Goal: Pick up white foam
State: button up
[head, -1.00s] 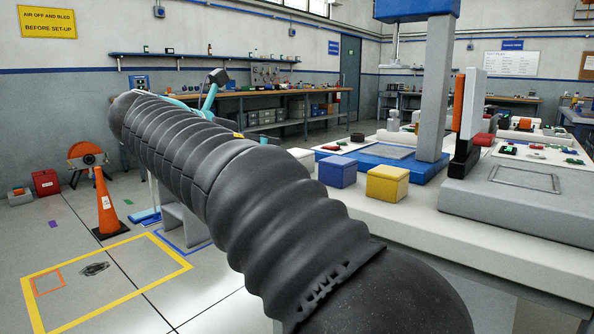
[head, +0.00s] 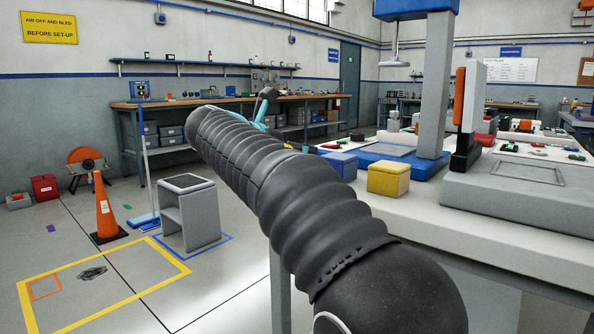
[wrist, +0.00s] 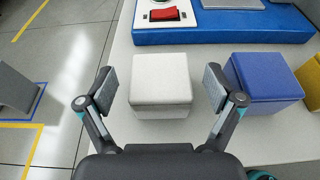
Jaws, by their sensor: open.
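The white foam (wrist: 161,82) is a pale block on the white table, centred in the wrist view. My gripper (wrist: 161,88) is open, with one finger to the left of the block and one to the right. The block appears between and slightly beyond the fingertips, with a gap on each side. I cannot tell the exact height of the fingers over the table. In the head view my dark, ribbed arm covers the place where the white foam stands.
A blue block (wrist: 263,82) stands close to the right finger, with a yellow block (wrist: 312,76) beyond it. A blue base with a red switch (wrist: 164,14) lies behind the foam. The table's left edge (wrist: 110,60) is near the left finger.

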jog(key=shift+w+d+f, duration=0.2)
jog(key=shift+w+d, duration=0.2)
jog(key=shift+w, duration=0.05)
jog(key=c, duration=1.2)
